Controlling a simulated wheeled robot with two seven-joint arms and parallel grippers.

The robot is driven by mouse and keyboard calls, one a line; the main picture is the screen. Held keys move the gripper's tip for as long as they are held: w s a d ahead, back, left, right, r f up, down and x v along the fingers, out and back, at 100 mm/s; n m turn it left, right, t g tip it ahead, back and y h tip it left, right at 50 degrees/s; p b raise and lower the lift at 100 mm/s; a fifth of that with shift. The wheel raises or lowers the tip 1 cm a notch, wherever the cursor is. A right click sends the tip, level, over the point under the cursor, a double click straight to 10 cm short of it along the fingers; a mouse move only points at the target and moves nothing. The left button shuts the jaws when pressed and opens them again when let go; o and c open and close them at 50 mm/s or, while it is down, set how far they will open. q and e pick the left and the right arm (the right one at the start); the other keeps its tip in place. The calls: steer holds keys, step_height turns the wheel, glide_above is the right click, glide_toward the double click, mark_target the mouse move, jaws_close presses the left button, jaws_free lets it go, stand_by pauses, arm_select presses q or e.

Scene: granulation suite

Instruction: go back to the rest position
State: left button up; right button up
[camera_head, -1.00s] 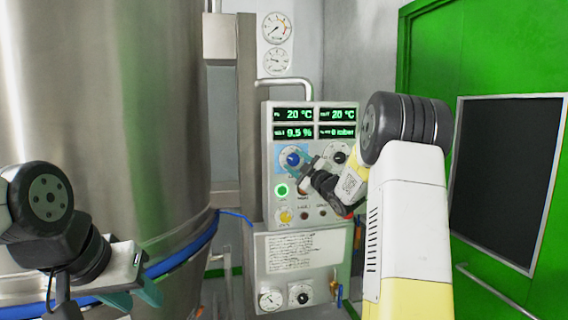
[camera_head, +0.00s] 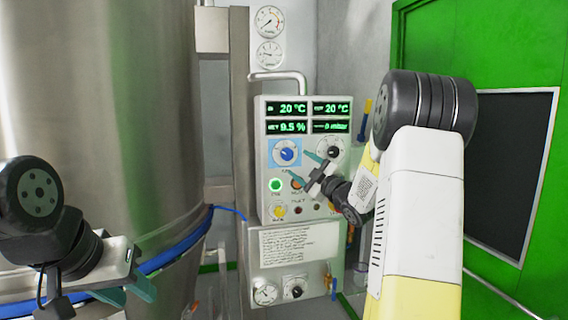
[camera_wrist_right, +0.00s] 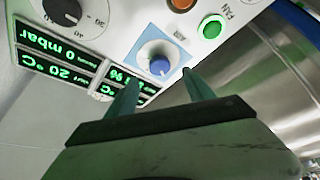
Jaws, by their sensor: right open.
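My right gripper (camera_head: 304,168) is open and empty in front of the control panel (camera_head: 309,107), just right of the blue knob (camera_head: 287,152). In the right wrist view its two teal fingers (camera_wrist_right: 158,92) stand apart, with the blue knob (camera_wrist_right: 159,66) beyond their tips, and nothing is between them. The knob sits on a light blue square plate. My left gripper (camera_head: 128,292) is at the lower left in front of the steel vessel (camera_head: 110,110); its teal fingers are spread apart with nothing seen between them.
A green lit button (camera_head: 276,185) and a black knob (camera_head: 333,150) are on the panel. Displays read 20 °C, 20 °C, 9.5 % and 0 mbar. Gauges (camera_head: 270,22) hang above. A green door (camera_head: 430,60) is at the right. A blue hose (camera_head: 180,250) rings the vessel.

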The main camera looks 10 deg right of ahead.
steer(key=shift+s, duration=0.1)
steer(key=s+a+f+m+g+h, duration=0.1)
steer(key=s+a+f+m+g, duration=0.2)
steer(key=s, duration=0.9)
steer(key=s+a+f+m+g+h, duration=0.2)
steer(key=s+m+g, duration=0.4)
steer(key=s, duration=0.6)
steer(key=s+a+f+m+g+h, duration=0.2)
steer(key=s+a+f+m+g, duration=0.2)
steer(key=s, duration=0.9)
steer(key=shift+a+f+m, duration=0.5)
steer(key=shift+a+m, duration=0.1)
steer(key=shift+a, duration=0.35)
